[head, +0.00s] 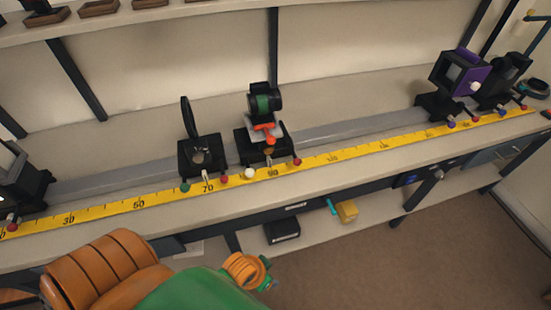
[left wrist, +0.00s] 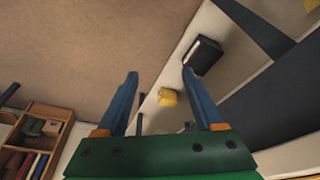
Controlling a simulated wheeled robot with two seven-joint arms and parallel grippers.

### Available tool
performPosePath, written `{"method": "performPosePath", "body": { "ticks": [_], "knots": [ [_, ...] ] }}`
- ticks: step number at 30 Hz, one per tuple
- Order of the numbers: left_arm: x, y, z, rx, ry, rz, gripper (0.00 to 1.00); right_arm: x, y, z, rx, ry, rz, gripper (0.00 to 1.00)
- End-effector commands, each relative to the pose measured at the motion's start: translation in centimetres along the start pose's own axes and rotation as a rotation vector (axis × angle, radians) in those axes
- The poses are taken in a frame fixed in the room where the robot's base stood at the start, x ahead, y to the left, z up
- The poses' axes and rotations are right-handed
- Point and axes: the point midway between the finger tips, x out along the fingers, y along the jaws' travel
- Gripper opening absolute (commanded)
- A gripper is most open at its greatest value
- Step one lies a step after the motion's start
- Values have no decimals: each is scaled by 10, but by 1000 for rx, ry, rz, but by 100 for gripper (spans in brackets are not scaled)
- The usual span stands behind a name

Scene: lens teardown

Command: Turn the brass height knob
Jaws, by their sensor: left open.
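A small brass-coloured knob (head: 268,151) shows low on the front of the middle black carrier on the rail, below a red-orange part (head: 266,131) and a dark mount with a green lens (head: 263,103). It is small, so its details are unclear. My left arm comes in at the bottom of the head view, well in front of and below the bench edge. In the left wrist view my left gripper (left wrist: 160,74) has its two blue fingers apart with nothing between them. My right gripper is in neither view.
A yellow scale (head: 330,158) runs along the bench front. A carrier with a dark disc (head: 187,117) stands left of the middle one; a purple-framed mount (head: 461,73) stands far right. Below, a lower shelf holds a black box (head: 282,229) and a yellow item (head: 347,211).

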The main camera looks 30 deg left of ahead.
Motion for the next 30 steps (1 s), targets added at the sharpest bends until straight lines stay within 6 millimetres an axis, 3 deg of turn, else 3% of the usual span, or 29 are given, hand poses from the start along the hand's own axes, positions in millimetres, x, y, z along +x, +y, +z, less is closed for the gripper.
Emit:
{"method": "performPosePath", "body": {
  "ticks": [5,10,13,16,20,23,24,27,30],
  "knots": [
    [-36,28,-68,43,232,110,69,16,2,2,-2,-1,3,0],
    [-78,71,-160,78,631,279,69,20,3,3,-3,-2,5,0],
    [-104,82,-203,44,854,332,69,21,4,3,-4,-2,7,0],
    [-128,78,-241,-37,1068,342,69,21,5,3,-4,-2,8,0],
    [-153,45,-281,-242,1330,254,69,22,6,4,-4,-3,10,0],
    [-156,-9,-291,-490,1473,44,69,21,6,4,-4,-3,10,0],
    [-152,-34,-287,-596,1494,-78,69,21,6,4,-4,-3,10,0],
    [-136,-83,-259,-804,1457,-387,69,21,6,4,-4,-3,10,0],
    [-125,-107,-230,-911,1378,-606,69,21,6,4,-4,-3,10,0]
  ]
}}
